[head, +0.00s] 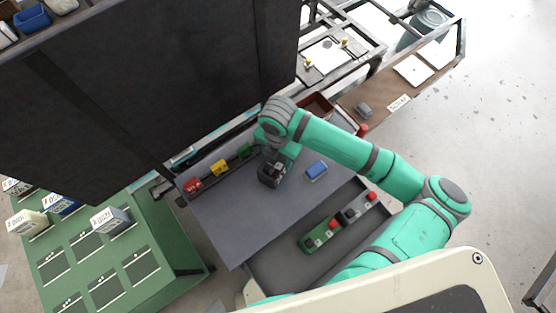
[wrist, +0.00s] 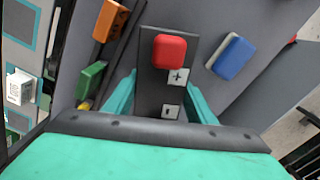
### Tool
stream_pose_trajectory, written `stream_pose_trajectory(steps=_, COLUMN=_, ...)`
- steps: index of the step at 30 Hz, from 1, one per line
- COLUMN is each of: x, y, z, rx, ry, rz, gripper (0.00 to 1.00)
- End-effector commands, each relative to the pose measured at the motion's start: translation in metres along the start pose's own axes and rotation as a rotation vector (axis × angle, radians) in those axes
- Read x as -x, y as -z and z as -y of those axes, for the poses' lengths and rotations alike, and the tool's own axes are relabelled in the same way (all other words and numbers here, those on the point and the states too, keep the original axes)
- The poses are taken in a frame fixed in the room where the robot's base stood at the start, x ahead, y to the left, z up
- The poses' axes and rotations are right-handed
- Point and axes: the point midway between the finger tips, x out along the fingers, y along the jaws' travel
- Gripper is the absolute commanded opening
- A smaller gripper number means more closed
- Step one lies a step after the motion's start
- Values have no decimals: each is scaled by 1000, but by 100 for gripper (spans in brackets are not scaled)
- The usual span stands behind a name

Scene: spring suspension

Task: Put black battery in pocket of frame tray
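The black battery (wrist: 151,75), with a red cap and plus and minus labels, is between the teal fingers of my gripper (wrist: 160,95) in the wrist view. Both fingers appear to press on its sides. In the head view my gripper (head: 271,172) is over the grey table, with the dark battery at its tip; whether it touches the surface I cannot tell. A dark tray (head: 283,262) lower right holds a green block (head: 316,238) and a dark grey block (head: 354,210), both with red parts.
A blue and white block (head: 316,171) lies right of my gripper. Red (head: 193,184), yellow (head: 219,168) and green (head: 244,151) blocks line a dark rail at the table's left. The table (head: 235,225) is clear toward the front. A tall dark panel (head: 150,90) stands behind.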

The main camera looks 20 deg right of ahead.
Motion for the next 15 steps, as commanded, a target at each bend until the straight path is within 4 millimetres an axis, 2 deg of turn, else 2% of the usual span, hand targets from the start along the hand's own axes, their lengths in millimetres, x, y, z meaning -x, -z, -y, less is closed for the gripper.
stream_pose_trajectory(steps=1, x=0, y=0, z=0, rx=0, ry=0, rz=0, gripper=32)
stream_pose_trajectory(steps=5, x=0, y=0, z=0, rx=0, ry=0, rz=0, gripper=1)
stream_pose_trajectory(steps=15, x=4, y=-1, z=0, rx=1, ry=-3, rz=3, gripper=0)
